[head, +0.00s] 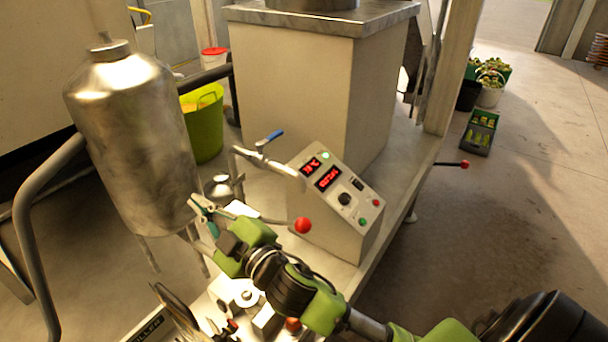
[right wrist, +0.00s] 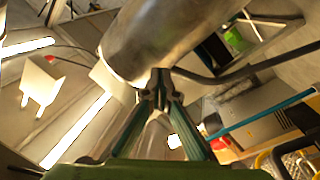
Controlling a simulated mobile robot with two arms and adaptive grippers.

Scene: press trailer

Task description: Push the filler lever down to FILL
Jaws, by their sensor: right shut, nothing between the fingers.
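A lever with a red ball knob (head: 303,225) stands out in front of the control box in the head view, its thin rod running left behind my right arm. I cannot tell from the picture whether it is at FILL. My right gripper (head: 197,207) has its teal fingers together and empty, left of the red knob and close to the lower right side of the steel tank (head: 135,140). In the right wrist view the closed fingertips (right wrist: 160,78) are in front of the tank (right wrist: 165,40); contact is unclear. A partly cut-off label ending in "LLER" (head: 150,328) is at the bottom. My left gripper is not in view.
The control box (head: 330,232) with red displays stands right of my gripper. A blue-handled valve (head: 270,138) is above it. A second red-knobbed lever (head: 465,163) sticks out at the right. A green bucket (head: 205,125) stands behind the tank.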

